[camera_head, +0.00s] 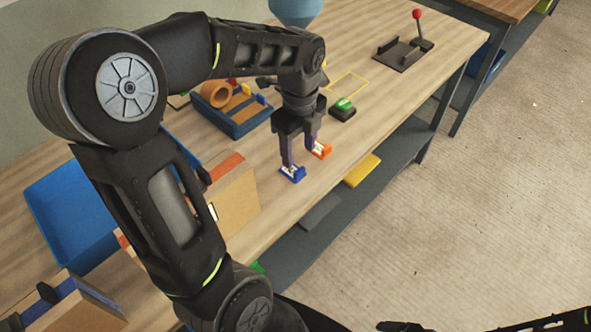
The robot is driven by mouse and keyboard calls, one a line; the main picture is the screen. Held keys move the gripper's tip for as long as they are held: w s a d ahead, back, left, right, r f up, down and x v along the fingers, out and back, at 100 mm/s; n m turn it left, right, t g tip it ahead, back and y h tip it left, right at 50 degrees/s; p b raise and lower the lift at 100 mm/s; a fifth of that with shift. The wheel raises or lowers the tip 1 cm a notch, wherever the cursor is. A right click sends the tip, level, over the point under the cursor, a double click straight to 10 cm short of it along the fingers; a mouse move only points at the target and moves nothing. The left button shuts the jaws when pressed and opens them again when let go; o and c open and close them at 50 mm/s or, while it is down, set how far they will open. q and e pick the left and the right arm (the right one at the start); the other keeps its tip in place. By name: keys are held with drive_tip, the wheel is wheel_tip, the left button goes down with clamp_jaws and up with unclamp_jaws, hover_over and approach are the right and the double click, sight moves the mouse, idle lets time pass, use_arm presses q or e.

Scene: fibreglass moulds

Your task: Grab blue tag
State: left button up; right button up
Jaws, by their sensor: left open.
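A small blue tag (293,174) with a white part lies near the front edge of the wooden table. A similar orange tag (321,150) lies just behind it to the right. My left gripper (300,156) points down over them, open. One finger ends right at the blue tag and the other right at the orange tag. I cannot tell whether the fingers touch them. Nothing shows held between the fingers. My right gripper cannot be made out; only dark parts of mine show at the bottom right edge.
A blue tray (262,124) with an orange roll (216,93) stands behind to the left. A green button (343,104) on a dark base is behind to the right. A cardboard box (238,200) and a blue bin (62,222) stand left. A red-knobbed lever (418,28) is far right.

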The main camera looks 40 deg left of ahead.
sight(299, 169)
use_arm(q)
drive_tip(key=shift+f, duration=0.65)
drive_tip(key=shift+f+p, duration=0.45)
drive_tip(key=shift+f, duration=2.15)
clamp_jaws()
